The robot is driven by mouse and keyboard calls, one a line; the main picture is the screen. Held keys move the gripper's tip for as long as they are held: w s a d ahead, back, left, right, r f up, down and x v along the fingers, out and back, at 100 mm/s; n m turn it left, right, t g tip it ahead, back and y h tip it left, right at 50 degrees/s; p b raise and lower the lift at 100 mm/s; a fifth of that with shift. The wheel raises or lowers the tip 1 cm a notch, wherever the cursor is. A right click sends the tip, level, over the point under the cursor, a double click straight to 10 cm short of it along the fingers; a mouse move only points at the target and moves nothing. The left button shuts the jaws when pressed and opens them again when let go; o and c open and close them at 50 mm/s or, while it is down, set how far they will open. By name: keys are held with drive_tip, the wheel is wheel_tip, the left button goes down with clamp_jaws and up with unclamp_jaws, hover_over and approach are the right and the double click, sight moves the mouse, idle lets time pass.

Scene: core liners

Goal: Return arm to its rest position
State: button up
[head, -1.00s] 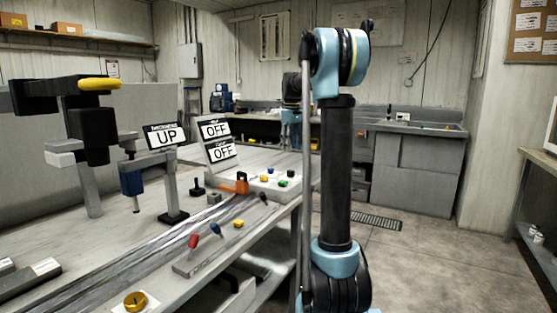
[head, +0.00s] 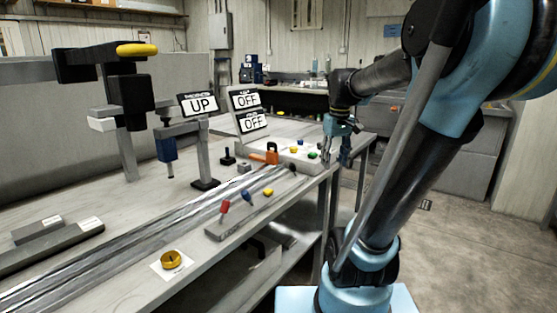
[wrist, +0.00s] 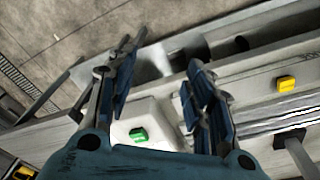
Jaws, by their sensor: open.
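My gripper (head: 339,158) hangs at the right end of the workbench in the head view, fingers pointing down beside the control panel. In the wrist view my gripper (wrist: 165,75) has its two blue fingers spread apart with nothing between them. The control panel (head: 284,151) carries coloured buttons. Its green button (wrist: 138,134) shows between and below the fingers in the wrist view, apart from them. My arm reaches from the right side of the head view across to the bench edge, its elbow high at the upper right.
Cabinets (head: 440,148) stand behind. The floor (head: 470,245) at right is open.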

drive_tip(key=s+f+m+t, duration=0.1)
drive_tip(key=s+f+m, duration=0.2)
drive_tip(key=s+f, duration=1.3)
drive_tip(key=shift+s+f, duration=0.15)
drive_tip(key=shift+f, duration=0.15)
